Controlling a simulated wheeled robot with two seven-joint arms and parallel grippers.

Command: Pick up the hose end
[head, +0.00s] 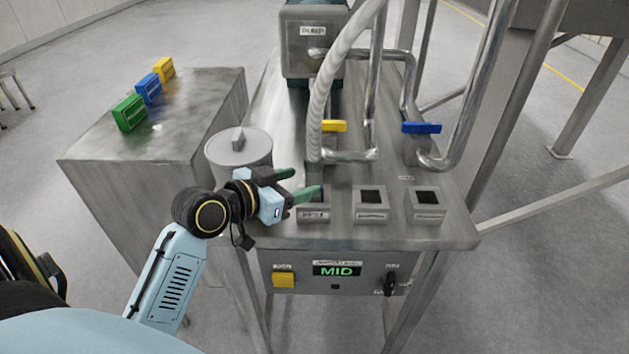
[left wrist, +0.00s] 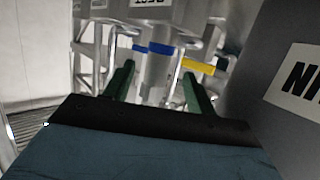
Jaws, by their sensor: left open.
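The pale ribbed hose (head: 321,100) curves down from the top of the machine in the head view. Its lower end (head: 314,172) stands upright at the left one of three holders (head: 313,212); the finger partly hides where it meets the holder. My left gripper (head: 304,183) has green fingers and is open, reaching in from the left at the hose's lower end. In the left wrist view, a grey upright cylinder, seemingly the hose end (left wrist: 159,75), shows between the open fingers (left wrist: 158,82). I cannot tell whether they touch it. My right gripper is not in view.
Two open holders (head: 370,204) (head: 427,205) stand right of the hose. Yellow (head: 334,126) and blue (head: 421,128) valve handles and metal pipes (head: 372,80) are behind. A lidded round pot (head: 239,150) stands close behind my left gripper. The front panel (head: 337,271) reads MID.

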